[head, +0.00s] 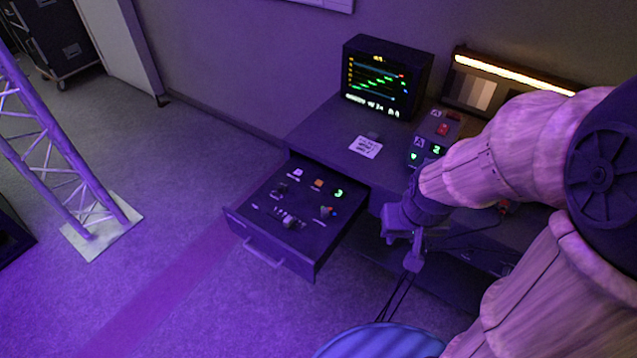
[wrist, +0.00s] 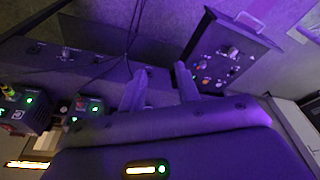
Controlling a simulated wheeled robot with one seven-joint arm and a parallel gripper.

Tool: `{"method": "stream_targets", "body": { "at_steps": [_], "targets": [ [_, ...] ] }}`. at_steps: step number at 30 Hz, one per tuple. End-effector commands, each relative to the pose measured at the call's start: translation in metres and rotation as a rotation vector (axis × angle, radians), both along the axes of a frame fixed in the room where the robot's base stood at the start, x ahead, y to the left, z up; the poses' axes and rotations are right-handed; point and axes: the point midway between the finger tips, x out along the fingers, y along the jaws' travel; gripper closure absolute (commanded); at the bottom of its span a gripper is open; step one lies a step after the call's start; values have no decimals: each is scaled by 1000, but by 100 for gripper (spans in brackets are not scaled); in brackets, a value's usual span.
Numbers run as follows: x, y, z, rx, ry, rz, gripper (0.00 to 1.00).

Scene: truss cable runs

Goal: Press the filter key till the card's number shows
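An open drawer (head: 262,233) holds a dark panel with a white key (head: 296,173), an orange key (head: 318,183), a green-lit digit that looks like 3 (head: 339,193) and several small controls. I cannot tell which key is the filter key. A white card (head: 366,147) lies on the desk left of the control boxes; its writing is too small to read. My gripper (head: 402,250) is low in front of the desk, right of the drawer and apart from it. In the wrist view its two fingers (wrist: 161,88) are apart and empty, with the drawer (wrist: 205,28) beyond them, upper right.
A monitor (head: 385,82) with green traces stands at the back of the desk. Control boxes (head: 432,140) with green lights stand right of the card. A lit bar (head: 515,75) is behind them. Cables hang near my gripper. A truss (head: 60,150) stands left; the floor between is clear.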

Motion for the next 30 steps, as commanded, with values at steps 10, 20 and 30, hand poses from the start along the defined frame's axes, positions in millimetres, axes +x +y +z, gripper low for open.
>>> {"method": "stream_targets", "body": {
  "at_steps": [10,20,30],
  "targets": [
    [0,0,0,0,0,0,95],
    [0,0,0,0,0,0,100],
    [0,0,0,0,0,0,100]
  ]
}}
